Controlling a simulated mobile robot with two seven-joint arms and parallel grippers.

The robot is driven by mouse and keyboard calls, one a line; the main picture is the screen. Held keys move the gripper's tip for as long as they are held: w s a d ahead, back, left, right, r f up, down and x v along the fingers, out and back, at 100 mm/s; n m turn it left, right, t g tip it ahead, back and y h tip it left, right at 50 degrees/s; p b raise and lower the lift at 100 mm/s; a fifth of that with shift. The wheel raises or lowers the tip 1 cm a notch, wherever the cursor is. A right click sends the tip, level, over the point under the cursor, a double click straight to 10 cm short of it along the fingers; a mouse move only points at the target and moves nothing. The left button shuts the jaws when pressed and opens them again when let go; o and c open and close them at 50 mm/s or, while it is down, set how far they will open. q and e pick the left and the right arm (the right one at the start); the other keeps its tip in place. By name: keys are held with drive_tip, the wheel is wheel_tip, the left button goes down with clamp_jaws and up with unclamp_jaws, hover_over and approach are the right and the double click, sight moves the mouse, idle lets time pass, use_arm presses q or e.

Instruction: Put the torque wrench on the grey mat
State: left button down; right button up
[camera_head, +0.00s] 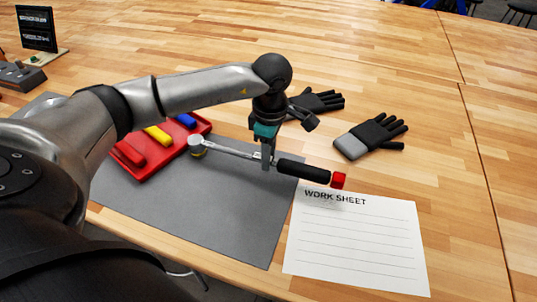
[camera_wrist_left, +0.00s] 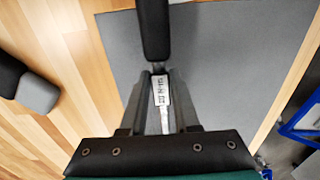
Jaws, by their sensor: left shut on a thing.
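The torque wrench (camera_head: 302,171) has a round metal head, a silver shaft, a black handle and a red end. My left gripper (camera_head: 266,163) is shut on its silver shaft, near the handle. The wrench lies across the view, its head over the grey mat (camera_head: 225,215) near the red tray and its red end past the mat's right edge. I cannot tell how high it is above the mat. In the left wrist view the wrench's handle (camera_wrist_left: 153,30) runs up from between the fingers (camera_wrist_left: 160,100), with the mat (camera_wrist_left: 215,60) below. My right gripper is not in view.
A red tray (camera_head: 150,169) with coloured pieces rests at the mat's far left. A paper work sheet (camera_head: 355,245) lies right of the mat. Two dark gloves (camera_head: 372,137) lie behind on the wooden table (camera_head: 440,150). The mat's front part is clear.

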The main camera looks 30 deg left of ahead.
use_arm(q)
drive_tip(key=shift+f+b, duration=0.35)
drive_tip(key=shift+f, duration=0.1)
drive_tip(key=c, duration=0.6)
unclamp_jaws()
drive_tip(key=shift+c, duration=0.2)
drive_tip(key=shift+r+p, duration=0.65)
wheel_tip(320, 180, up, 12)
drive_tip(key=shift+d+p, duration=0.15)
drive_tip(key=shift+p, duration=0.3)
